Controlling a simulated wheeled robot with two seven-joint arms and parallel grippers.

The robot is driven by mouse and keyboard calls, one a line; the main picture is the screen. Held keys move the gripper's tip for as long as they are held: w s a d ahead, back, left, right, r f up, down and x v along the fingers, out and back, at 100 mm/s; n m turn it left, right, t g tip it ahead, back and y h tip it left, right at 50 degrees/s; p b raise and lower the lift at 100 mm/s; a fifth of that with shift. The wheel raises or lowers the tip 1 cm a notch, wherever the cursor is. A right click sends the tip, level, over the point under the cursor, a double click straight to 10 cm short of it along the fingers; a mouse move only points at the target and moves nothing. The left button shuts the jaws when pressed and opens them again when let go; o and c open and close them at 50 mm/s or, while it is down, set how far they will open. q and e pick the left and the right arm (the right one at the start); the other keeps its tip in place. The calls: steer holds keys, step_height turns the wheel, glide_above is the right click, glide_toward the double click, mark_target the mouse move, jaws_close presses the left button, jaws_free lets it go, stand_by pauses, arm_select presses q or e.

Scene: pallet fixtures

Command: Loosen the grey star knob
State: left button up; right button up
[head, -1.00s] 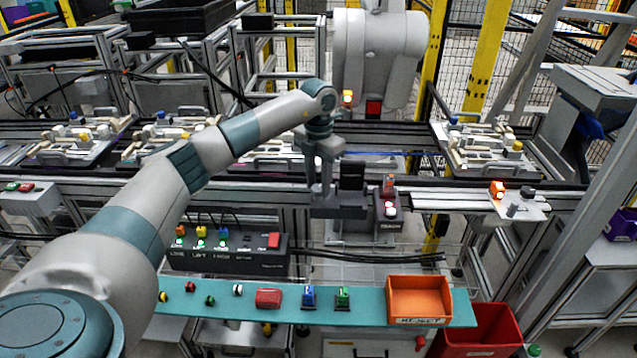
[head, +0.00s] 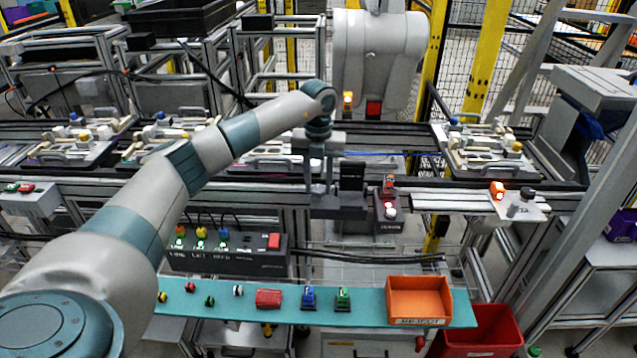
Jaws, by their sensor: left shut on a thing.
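My left gripper (head: 319,188) points straight down at the left end of a dark grey clamp fixture (head: 345,211) on the near side of the conveyor. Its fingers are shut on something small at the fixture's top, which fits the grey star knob. The knob itself is hidden by the fingers and too small to make out. A black upright block (head: 352,176) stands on the fixture just right of the fingers. My right gripper is not in view.
A small box with a lit white button (head: 390,211) stands close right of the fixture. Pallets (head: 482,148) sit along the conveyor. A teal shelf (head: 375,312) in front holds small parts and an orange reject bin (head: 420,298). A dark switch box (head: 228,256) is nearer left.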

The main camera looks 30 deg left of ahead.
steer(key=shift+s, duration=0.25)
arm_select(q)
steer(key=o, duration=1)
steer(key=shift+o, duration=0.2)
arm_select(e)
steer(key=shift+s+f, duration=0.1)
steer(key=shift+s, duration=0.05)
